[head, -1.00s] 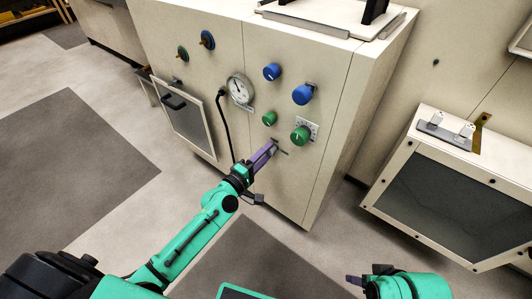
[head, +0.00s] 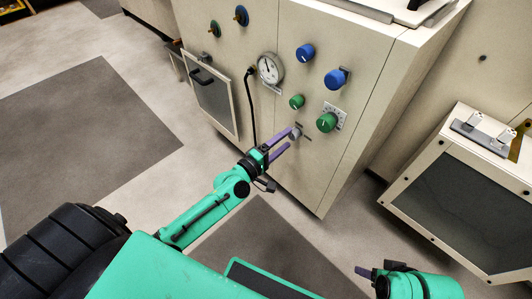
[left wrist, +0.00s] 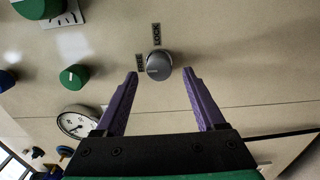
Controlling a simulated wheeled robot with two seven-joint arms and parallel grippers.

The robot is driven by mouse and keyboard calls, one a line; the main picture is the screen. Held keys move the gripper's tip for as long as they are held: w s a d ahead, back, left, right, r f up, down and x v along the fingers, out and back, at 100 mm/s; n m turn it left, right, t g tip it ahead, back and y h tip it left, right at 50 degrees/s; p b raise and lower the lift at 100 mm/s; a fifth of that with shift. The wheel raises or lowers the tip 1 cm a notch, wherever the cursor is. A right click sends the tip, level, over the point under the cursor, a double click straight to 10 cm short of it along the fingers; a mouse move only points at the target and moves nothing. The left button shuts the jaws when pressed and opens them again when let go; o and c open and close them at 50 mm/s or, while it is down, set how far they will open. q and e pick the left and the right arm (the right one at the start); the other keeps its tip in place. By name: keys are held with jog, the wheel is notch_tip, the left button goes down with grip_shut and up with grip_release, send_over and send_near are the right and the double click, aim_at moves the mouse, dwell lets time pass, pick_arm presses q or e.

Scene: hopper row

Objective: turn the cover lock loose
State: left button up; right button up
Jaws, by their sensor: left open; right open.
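The cover lock is a small round grey knob (head: 295,134) low on the front of the cream cabinet. In the left wrist view the fingertips (left wrist: 160,74) are on either side of the knob's near edge, with gaps and no clear contact. My right gripper (head: 375,271) is open and empty at the lower right, away from the cabinet.
Green knobs (head: 327,122) and blue knobs (head: 336,79) stick out above the lock. A dark-panelled cream unit (head: 470,205) stands at the right. The floor between is clear.

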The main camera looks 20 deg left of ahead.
pick_arm(q)
jog(key=v, duration=1.2)
jog(key=shift+s+f, duration=0.1)
jog(key=shift+s, duration=0.05)
